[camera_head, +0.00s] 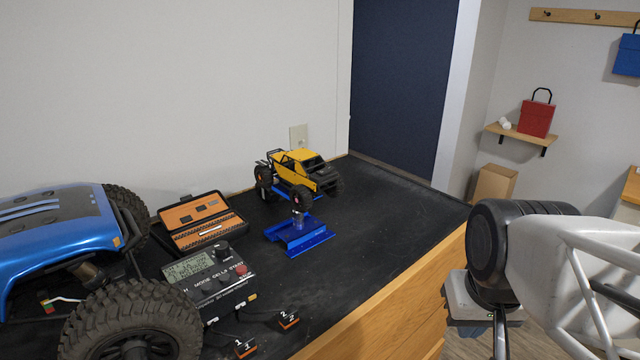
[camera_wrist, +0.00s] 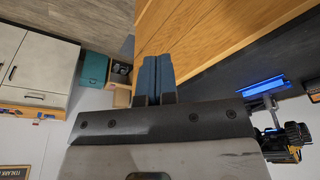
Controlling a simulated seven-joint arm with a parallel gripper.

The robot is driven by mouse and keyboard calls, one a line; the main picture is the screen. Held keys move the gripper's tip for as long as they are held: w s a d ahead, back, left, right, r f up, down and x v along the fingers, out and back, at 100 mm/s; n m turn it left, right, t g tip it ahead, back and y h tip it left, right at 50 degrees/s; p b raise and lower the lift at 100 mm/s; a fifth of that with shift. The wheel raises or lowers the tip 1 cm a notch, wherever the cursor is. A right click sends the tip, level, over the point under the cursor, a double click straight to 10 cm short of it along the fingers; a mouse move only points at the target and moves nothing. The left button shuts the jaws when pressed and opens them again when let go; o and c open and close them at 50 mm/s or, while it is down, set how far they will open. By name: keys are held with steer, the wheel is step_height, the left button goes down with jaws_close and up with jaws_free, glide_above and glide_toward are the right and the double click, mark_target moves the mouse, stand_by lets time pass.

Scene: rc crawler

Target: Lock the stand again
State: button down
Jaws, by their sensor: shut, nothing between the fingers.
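The blue stand (camera_head: 303,238) sits on the black bench top in the head view, with a short post rising from its base. A yellow crawler (camera_head: 300,172) is above and behind this base, tilted. Whether the stand's lock is open or closed is too small to tell. In the wrist view the stand (camera_wrist: 262,88) is at the right, with the dark crawler (camera_wrist: 290,135) beside it. My gripper (camera_wrist: 158,60) is shut and empty, in front of the bench's wooden front and well apart from the stand. My arm shows at the right of the head view; the fingertips are hidden there.
A large blue crawler (camera_head: 60,225) fills the left of the black bench top (camera_head: 385,222). An orange tool case (camera_head: 205,222) and a charger (camera_head: 208,275) stand next to it. Numbered plugs (camera_head: 288,319) lie at the front. The bench top right of the stand is clear.

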steer(key=w+a+r+n+y, duration=0.2)
steer(key=w+a, duration=0.3)
steer(key=w, duration=1)
steer(key=w+a+r+n+y, duration=0.2)
steer(key=w+a, duration=0.3)
steer(key=w, duration=1.1)
steer(key=w+a+r+n+g+y, duration=0.1)
steer(key=w+a, duration=0.4)
steer(key=w, duration=1)
steer(key=shift+w+a+r+n+y, duration=0.15)
steer(key=shift+a+r+n+y, duration=0.25)
steer(key=shift+n+y, duration=0.55)
steer(key=x, duration=1)
steer(key=shift+a+r, duration=0.1)
steer(key=shift+s+a, duration=0.25)
steer(key=shift+a, duration=0.2)
steer(key=shift+s+a, duration=0.25)
steer(key=shift+a, duration=0.25)
steer(key=shift+s+a, duration=0.45)
steer(key=shift+a, duration=0.4)
